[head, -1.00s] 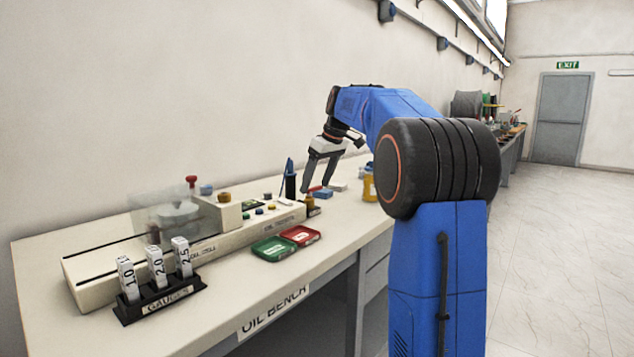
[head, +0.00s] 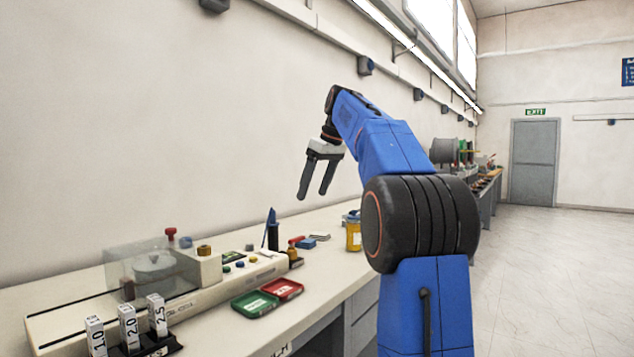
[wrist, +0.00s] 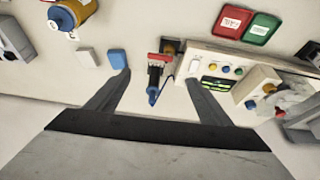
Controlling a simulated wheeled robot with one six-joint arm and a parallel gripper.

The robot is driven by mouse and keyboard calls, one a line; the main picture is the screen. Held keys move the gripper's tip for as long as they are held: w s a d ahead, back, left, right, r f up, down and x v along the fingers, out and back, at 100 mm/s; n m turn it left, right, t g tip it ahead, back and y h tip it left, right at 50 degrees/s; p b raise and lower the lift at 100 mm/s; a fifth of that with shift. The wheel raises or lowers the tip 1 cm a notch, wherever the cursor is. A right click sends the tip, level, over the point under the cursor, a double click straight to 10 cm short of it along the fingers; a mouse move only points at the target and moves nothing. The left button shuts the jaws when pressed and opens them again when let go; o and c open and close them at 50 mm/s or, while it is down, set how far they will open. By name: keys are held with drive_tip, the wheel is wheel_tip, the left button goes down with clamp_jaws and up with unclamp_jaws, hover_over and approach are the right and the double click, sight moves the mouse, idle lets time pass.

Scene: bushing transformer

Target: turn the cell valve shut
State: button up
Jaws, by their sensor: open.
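The cream oil cell tester (head: 150,296) lies on the bench, with a clear cover over a round cell at its left end. A red knob (head: 171,232) stands behind the cover, and a brownish-yellow knob (head: 204,250) sits on a raised block beside it. I cannot tell which is the cell valve. The yellow knob also shows at the right of the wrist view (wrist: 250,104). My gripper (head: 313,194) is open and empty, pointing down above the bench, up and to the right of the knobs. Its fingers (wrist: 158,79) spread across the lower middle of the wrist view.
Gauge blocks (head: 128,330) stand in a black rack at the front left. Green (head: 255,304) and red (head: 283,289) trays lie before the tester. A pen holder (head: 273,236), a small bottle (head: 294,252) and a yellow jar (head: 353,233) stand to the right. Air around the gripper is clear.

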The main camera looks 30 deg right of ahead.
drive_tip(key=shift+v, duration=1.15)
drive_tip(key=shift+s, duration=0.1)
